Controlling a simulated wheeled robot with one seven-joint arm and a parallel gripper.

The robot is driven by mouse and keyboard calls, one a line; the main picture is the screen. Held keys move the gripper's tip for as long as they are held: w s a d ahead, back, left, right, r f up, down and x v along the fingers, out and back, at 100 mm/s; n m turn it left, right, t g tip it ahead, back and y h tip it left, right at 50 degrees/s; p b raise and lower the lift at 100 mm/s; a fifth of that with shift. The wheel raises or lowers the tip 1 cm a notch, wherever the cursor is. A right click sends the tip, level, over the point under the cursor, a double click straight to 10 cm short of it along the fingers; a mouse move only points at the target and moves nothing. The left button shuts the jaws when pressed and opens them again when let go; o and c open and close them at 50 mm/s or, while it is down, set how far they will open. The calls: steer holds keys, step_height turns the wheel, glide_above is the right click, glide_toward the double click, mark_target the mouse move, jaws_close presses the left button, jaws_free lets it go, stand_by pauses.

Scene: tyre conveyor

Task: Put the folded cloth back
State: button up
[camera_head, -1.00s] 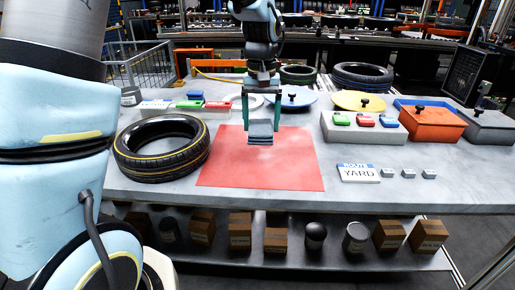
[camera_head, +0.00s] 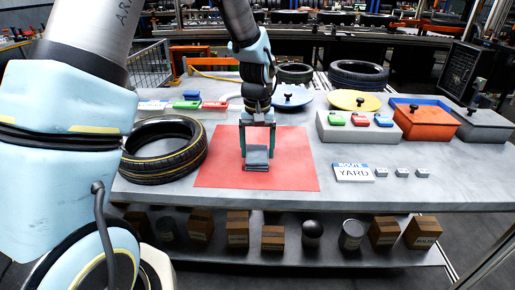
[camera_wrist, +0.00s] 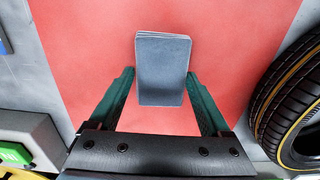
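The folded cloth (camera_head: 256,159) is a small grey-blue stack of layers over the red mat (camera_head: 295,165). In the wrist view the cloth (camera_wrist: 162,72) lies between the two green fingers, with the red mat (camera_wrist: 225,30) around it. My gripper (camera_head: 257,152) points down at the cloth. In the wrist view my gripper (camera_wrist: 160,76) has its fingertips close against the cloth's two sides, and it looks shut on it. Whether the cloth's underside touches the mat cannot be told.
A yellow-striped tyre (camera_head: 163,150) lies left of the mat. To the right stand a grey box with coloured buttons (camera_head: 357,125), an orange bin (camera_head: 428,122) and a ROUTE YARD sign (camera_head: 352,172). A yellow disc (camera_head: 353,101) is behind. The mat's right half is clear.

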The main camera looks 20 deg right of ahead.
mark_target(258, 153)
steer(key=shift+o, duration=1.4)
steer(key=shift+r, duration=0.1)
step_height(258, 153, up, 12)
steer(key=b, duration=0.2)
steer(key=shift+b, duration=0.3)
